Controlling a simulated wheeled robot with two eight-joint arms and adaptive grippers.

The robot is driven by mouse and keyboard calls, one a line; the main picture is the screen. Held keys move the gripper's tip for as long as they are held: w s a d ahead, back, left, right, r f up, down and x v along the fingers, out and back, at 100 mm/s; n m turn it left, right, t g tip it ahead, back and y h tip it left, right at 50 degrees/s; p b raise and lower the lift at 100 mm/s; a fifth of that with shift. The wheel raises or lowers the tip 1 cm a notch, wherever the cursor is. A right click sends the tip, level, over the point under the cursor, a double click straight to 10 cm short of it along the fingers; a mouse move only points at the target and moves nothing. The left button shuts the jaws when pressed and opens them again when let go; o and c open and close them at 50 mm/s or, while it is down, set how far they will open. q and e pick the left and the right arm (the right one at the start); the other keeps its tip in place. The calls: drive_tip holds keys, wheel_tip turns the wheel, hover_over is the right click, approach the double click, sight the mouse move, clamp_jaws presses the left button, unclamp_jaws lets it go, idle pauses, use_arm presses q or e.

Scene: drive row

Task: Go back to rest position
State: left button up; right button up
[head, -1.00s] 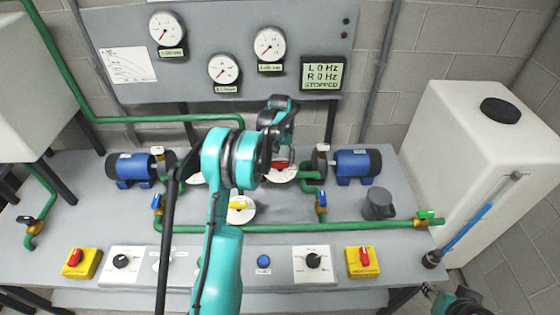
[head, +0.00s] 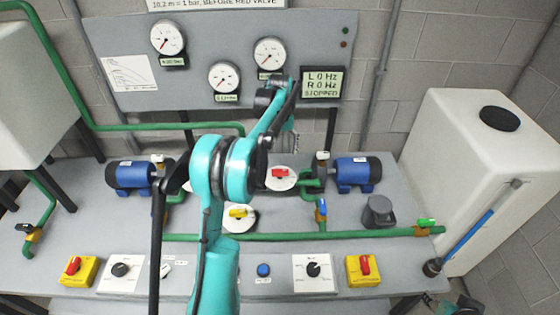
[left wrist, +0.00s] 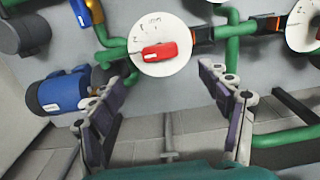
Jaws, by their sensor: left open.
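My left gripper (head: 288,138) is raised above the back of the bench, in front of the gauge panel. Its two fingers stand apart and empty in the left wrist view (left wrist: 163,80). Beyond the fingertips there, a red valve handle (left wrist: 160,51) sits on a white round dial; no finger touches it. In the head view the red valve (head: 280,174) is below the gripper, and a yellow-handled valve (head: 239,213) is nearer the front. A dark and teal part of my right arm (head: 462,304) shows at the lower right edge; its fingers cannot be made out.
Two blue motors (head: 130,174) and (head: 353,171) stand on the grey bench, left and right. Green pipes (head: 275,235) cross it. The panel (head: 215,42) with gauges and a display reading STOPPED rises behind. A white tank (head: 450,150) stands at the right.

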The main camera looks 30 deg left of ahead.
use_arm(q)
drive_tip(key=shift+r, duration=1.15)
drive_tip(key=s+d+r+m+t+b, duration=0.1)
drive_tip(key=s+d+r+m+t, duration=0.1)
drive_tip(key=s+d+r, duration=0.45)
drive_tip(key=s+d+f+m+t+b, duration=0.1)
drive_tip(key=s+d+f+m+t, duration=0.1)
drive_tip(key=s+d+f, duration=0.2)
drive_tip(key=s+d+f+m+t, duration=0.2)
drive_tip(key=s+d, duration=0.8)
drive_tip(key=s, duration=0.8)
drive_tip(key=shift+d+f+t+b, duration=0.2)
drive_tip(key=shift+f+t+b, duration=0.25)
drive_tip(key=shift+f, duration=0.45)
use_arm(e)
wheel_tip(320, 180, down, 3)
drive_tip(key=shift+r, duration=0.15)
use_arm(q)
drive_tip(key=shift+f, duration=0.1)
drive_tip(key=shift+c, duration=0.3)
use_arm(e)
drive_tip(key=shift+c, duration=0.3)
